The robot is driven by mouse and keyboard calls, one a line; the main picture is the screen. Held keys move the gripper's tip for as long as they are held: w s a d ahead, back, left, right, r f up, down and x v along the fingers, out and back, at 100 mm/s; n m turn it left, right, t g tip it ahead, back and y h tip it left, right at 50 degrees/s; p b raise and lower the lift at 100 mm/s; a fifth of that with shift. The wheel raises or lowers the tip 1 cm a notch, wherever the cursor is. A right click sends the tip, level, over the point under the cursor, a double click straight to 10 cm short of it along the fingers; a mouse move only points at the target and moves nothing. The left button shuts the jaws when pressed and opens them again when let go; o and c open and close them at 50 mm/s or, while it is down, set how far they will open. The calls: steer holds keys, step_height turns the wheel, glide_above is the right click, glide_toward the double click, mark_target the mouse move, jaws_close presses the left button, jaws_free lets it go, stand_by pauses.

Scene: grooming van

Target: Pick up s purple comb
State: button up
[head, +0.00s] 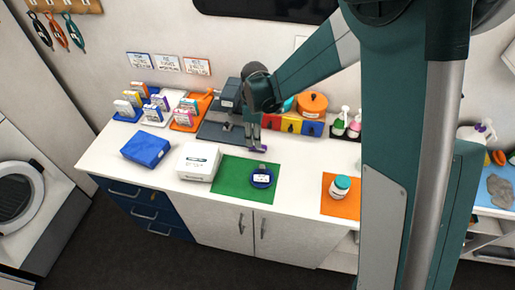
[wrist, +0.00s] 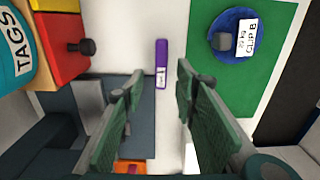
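The purple comb (head: 259,149) lies on the white counter, behind the green mat. In the wrist view it is a narrow purple strip (wrist: 161,62) with a white label. My gripper (head: 252,138) points down just above and behind the comb in the head view. In the wrist view my gripper (wrist: 160,80) is open, with green fingers spread to either side of the comb's line. Nothing is between the fingers' pads. The comb looks to be beyond the fingertips, not touched; the exact height gap cannot be told.
A green mat (head: 232,187) holds a blue round clip (head: 262,178). A white box (head: 199,162) and blue box (head: 146,149) stand to the left. Red, yellow and blue bins (head: 291,124) stand close to my gripper's right. A dark grey mat (head: 213,132) lies left.

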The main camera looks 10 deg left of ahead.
steer(key=shift+f, duration=0.1)
steer(key=shift+s+d+f, duration=0.1)
steer(key=shift+d+f, duration=0.05)
steer(key=shift+f, duration=2.35)
steer(key=shift+c, duration=0.7)
steer(key=c, duration=0.7)
